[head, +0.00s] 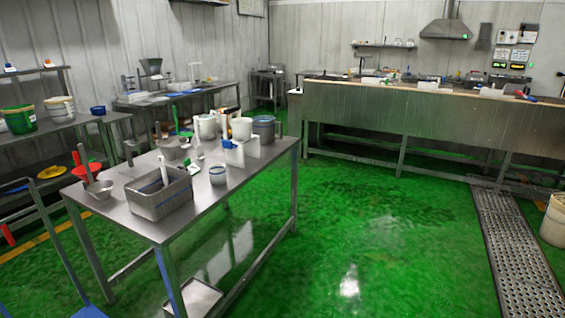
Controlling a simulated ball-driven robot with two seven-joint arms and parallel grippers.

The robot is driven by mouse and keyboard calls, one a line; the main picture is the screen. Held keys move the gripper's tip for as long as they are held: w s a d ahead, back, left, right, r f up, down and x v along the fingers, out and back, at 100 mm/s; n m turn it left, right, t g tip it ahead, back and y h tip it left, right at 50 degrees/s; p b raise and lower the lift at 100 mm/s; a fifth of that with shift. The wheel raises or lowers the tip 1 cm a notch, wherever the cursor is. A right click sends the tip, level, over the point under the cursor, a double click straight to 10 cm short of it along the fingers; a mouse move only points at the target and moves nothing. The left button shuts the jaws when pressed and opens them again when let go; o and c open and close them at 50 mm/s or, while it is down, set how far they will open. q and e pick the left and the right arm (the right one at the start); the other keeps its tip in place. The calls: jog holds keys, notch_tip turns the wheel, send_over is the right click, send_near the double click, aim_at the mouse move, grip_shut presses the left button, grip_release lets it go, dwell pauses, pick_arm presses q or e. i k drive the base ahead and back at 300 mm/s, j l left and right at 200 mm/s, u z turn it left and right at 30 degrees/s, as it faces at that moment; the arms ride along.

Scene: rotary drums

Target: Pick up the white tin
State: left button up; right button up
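A steel table (250,165) stands at the left front. A small whitish tin (217,175) with a dark band stands upright near its front edge, right of a grey rectangular bin (160,198). Farther back on the table are a white tub (206,126), another white tub (241,128) and a white box (240,150) with a blue part. I cannot tell for certain which one is the white tin. Neither of my grippers is in view.
A grey bucket (264,128) and a metal scoop (99,188) also stand on the table. A long steel counter (430,125) runs along the back right. A floor grate (515,255) and a pale bucket (553,220) are at the right. The green floor (380,230) between is clear.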

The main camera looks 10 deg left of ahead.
aim_at(217, 174)
jog(key=i+u, duration=0.1)
jog(key=i, duration=0.35)
jog(key=i+l+u, duration=0.15)
jog(key=i, duration=0.35)
jog(key=i+l+u, duration=0.1)
jog(key=i, duration=0.35)
